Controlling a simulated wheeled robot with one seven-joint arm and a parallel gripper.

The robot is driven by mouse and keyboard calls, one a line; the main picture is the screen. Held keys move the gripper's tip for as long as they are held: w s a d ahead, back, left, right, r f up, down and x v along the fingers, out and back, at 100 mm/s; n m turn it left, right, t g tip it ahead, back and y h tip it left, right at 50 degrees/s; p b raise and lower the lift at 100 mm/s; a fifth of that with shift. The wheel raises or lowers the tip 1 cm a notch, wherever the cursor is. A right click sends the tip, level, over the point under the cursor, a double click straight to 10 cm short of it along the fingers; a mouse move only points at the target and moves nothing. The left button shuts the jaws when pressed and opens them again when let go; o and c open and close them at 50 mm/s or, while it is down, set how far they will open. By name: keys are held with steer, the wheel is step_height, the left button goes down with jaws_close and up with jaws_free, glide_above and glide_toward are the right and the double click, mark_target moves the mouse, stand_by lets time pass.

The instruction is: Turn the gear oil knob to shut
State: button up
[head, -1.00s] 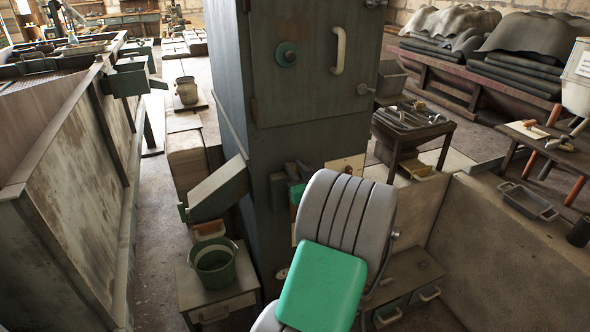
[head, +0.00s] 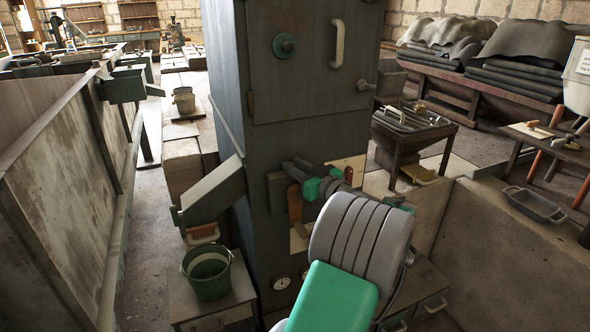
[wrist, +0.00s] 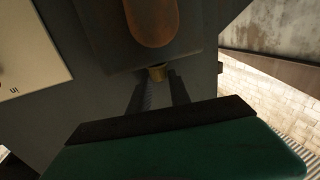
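A dark block (wrist: 95,35) with a rounded orange-brown handle (wrist: 152,18) is on the grey cabinet face in the wrist view. A small brass piece (wrist: 157,72) shows just below the handle. No label marks which part is the gear oil knob. My gripper (wrist: 158,88) is open, with its two dark fingers pointing at the block. The brass piece lies between the fingertips; I cannot tell whether they touch it. In the head view a brown handle (head: 294,203) hangs on the cabinet front beside my green and dark wrist, which partly hides this area.
The tall grey cabinet (head: 315,110) has a green round knob (head: 284,45) and a pale door handle (head: 337,43) above. A green bucket (head: 207,274) stands on a low stand at left. A beige plate (wrist: 28,45) is left in the wrist view. A low wall (head: 510,255) is at right.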

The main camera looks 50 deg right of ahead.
steer(key=o, duration=0.3)
steer(key=shift+o, duration=0.2)
steer(key=v, duration=0.8)
steer(key=shift+w, duration=0.1)
